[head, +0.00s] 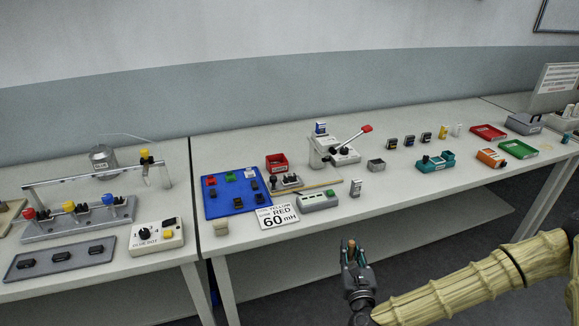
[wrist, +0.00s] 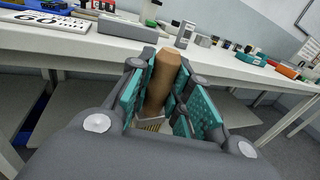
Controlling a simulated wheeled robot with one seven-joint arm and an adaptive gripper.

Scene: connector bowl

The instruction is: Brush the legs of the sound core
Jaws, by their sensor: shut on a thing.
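My gripper (head: 351,256) is in front of the table's front edge, in the lower middle of the head view. It is shut on a brown wooden-handled brush (wrist: 163,77), which stands between the teal finger pads in the wrist view. Pale bristle-like strands (wrist: 151,124) show at its near end, low between the fingers. In the head view only a small brown tip shows above the fingers. Several small dark parts lie on the blue mat (head: 222,186) and in the grey tray (head: 24,271). I cannot tell which part is the sound core; legs are too small to see.
A white sign reading 60 mH (head: 278,222), a grey-green device (head: 319,200) and a small silver box (head: 356,188) are near the front edge. A lever press (head: 333,150) stands behind. Red (head: 488,132) and green (head: 518,149) trays are at right. Bare tabletop lies around x 400 front.

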